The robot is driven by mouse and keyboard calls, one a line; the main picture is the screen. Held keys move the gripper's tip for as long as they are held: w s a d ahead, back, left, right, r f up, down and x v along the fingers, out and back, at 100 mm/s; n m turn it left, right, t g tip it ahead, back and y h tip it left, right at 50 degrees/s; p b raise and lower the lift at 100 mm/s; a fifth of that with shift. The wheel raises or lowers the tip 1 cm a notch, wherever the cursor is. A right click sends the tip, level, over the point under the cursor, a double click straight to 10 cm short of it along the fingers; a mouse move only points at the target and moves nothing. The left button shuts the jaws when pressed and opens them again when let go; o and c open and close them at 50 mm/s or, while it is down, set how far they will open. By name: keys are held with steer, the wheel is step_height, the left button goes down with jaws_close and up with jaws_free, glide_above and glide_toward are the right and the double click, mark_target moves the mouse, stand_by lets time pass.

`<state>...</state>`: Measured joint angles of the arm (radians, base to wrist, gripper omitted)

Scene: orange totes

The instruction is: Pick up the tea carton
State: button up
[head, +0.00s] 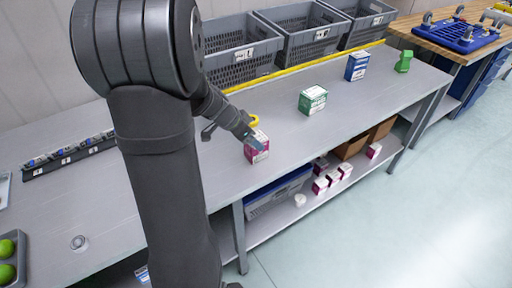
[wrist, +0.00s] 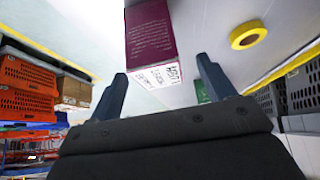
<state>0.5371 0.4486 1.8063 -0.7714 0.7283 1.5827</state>
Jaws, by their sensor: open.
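A magenta carton with a white printed top (head: 257,153) stands on the grey bench in the head view. It also shows in the wrist view (wrist: 150,35), ahead of the fingers and partly cut off by the top edge. Its lettering is too small to read surely. My gripper (head: 257,141) is open at this carton, with a finger seen in front of it in the head view. In the wrist view the two fingers (wrist: 162,66) are spread wide, with the carton's printed face between their tips. I cannot tell whether either finger touches it.
A yellow tape roll (head: 252,121) lies just behind the magenta carton. A green carton (head: 312,100), a blue carton (head: 357,66) and a green object (head: 404,61) stand farther right. Grey crates (head: 310,34) line the back. Bare bench lies between the cartons.

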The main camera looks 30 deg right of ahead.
steer(key=x, duration=0.5)
steer(key=shift+s+d+r, duration=0.15)
steer(key=shift+d, duration=0.05)
steer(key=c, duration=1.2)
steer(key=shift+r, duration=0.1)
